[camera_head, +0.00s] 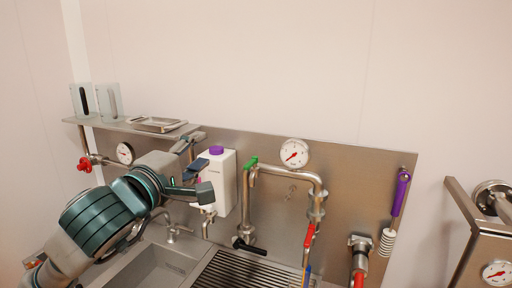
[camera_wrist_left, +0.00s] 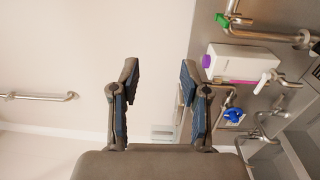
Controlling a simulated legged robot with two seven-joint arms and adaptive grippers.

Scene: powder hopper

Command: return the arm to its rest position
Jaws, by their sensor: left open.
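My left arm comes in from the left in the head view, over the sink area. Its gripper (camera_head: 206,177) is in front of the steel back panel and overlaps the white bottle-like dispenser (camera_head: 227,182) with a purple cap. In the left wrist view the two fingers (camera_wrist_left: 160,76) stand wide apart with nothing between them; pale wall shows in the gap. The dispenser (camera_wrist_left: 243,63) lies to the right of the fingers there, apart from them. My right arm and gripper are not in view.
The sink (camera_head: 150,268) and drain grate (camera_head: 243,271) lie below. The upper wall area is clear.

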